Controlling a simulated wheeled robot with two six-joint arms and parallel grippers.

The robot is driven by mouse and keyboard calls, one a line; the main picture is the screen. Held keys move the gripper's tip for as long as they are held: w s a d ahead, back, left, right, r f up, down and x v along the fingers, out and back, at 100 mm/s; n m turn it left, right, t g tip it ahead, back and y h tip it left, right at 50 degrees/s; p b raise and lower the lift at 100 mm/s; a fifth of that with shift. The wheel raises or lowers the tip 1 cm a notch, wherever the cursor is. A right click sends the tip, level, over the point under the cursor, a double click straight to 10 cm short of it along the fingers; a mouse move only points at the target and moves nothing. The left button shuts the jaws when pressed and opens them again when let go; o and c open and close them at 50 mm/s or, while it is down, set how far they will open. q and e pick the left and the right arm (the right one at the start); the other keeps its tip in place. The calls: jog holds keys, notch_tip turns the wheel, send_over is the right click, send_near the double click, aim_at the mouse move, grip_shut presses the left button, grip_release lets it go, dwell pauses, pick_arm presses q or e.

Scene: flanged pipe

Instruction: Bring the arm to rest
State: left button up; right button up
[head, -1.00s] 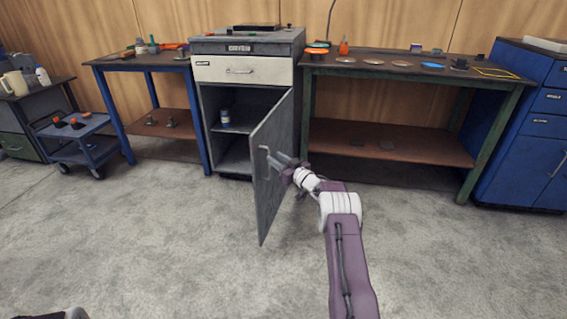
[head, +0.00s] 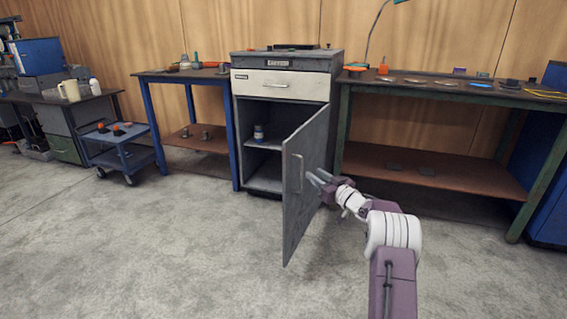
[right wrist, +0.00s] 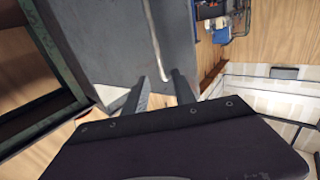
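My right gripper (head: 314,179) reaches in from the lower right toward the grey cabinet door (head: 308,190), which stands wide open. Its two fingers are apart with nothing held between them. My left gripper is not in view.
The cabinet (head: 288,88) holds a small jar (head: 259,133) on its inner shelf. A green-legged bench (head: 440,92) stands to its right, a blue-legged table (head: 185,74) and a blue cart (head: 118,145) to its left. The floor (head: 150,250) in front is clear.

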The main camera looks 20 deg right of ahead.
jog(key=s+a+r+n+y+p, duration=0.2)
jog(key=a+r+p, duration=0.5)
jog(key=a+r, duration=1.25)
jog(key=s+a+f+m+g+h+p, duration=0.15)
jog(key=s+f+g, duration=0.35)
jog(key=s+f, duration=0.55)
jog(key=s+f+m+g+h+p, duration=0.15)
jog(key=s+f+g, duration=0.5)
jog(key=s, duration=0.75)
jog(key=s+f+m+g+h, duration=0.2)
jog(key=s+f+g, duration=0.2)
jog(key=s+f, duration=0.7)
notch_tip(320, 180, up, 39)
jog(key=s+p, duration=0.2)
jog(key=p, duration=3.6)
jog(key=shift+s+a+f+n+g, duration=0.15)
jog(key=shift+s+a+n+g, duration=0.15)
jog(key=shift+s+g, duration=0.15)
jog(key=shift+w+d, duration=0.1)
